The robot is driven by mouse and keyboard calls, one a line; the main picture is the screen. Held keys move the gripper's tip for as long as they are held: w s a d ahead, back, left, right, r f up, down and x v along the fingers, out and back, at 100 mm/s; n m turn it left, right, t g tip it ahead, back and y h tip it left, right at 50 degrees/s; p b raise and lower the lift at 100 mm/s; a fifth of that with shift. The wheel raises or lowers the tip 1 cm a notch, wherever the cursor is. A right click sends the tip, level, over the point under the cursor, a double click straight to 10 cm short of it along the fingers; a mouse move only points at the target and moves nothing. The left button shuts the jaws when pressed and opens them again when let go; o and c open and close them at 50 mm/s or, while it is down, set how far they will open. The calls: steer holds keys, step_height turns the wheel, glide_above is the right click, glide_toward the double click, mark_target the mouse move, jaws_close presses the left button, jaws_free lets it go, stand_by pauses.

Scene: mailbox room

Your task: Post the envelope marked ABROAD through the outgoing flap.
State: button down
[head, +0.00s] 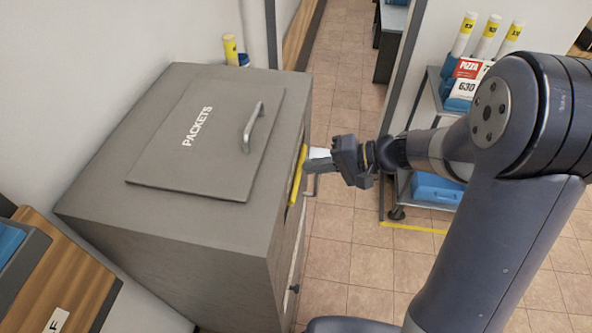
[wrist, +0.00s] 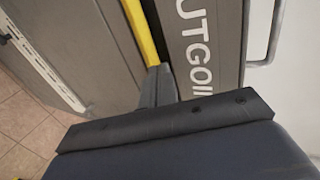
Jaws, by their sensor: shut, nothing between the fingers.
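My gripper (head: 308,162) is at the right side of the grey cabinet, its fingertips by the yellow-edged opening. In the wrist view the fingers (wrist: 158,82) are together and empty, at the lower end of the yellow strip (wrist: 142,32). The outgoing flap (wrist: 205,45) is a dark grey panel beside that strip, with part of the white word OUTGOING showing. From the head the yellow strip (head: 298,177) is seen edge-on. I cannot tell whether the fingertips touch the flap. No envelope marked ABROAD can be made out in either view.
The cabinet top (head: 190,222) carries a closed PACKETS lid (head: 205,135) with a handle. A trolley (head: 425,110) with tubes, a pizza box and blue items stands at the back right. A wooden counter (head: 50,270) is at the lower left. Tiled floor (head: 340,255) is open between.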

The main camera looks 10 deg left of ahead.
steer(key=shift+f, duration=0.1)
steer(key=shift+a+f+b, duration=0.85)
steer(key=shift+f+b, duration=0.05)
steer(key=shift+b, duration=0.3)
steer(key=shift+a, duration=0.1)
steer(key=shift+a+f+b, duration=0.25)
steer(key=shift+a+b, duration=0.25)
steer(key=shift+b, duration=0.15)
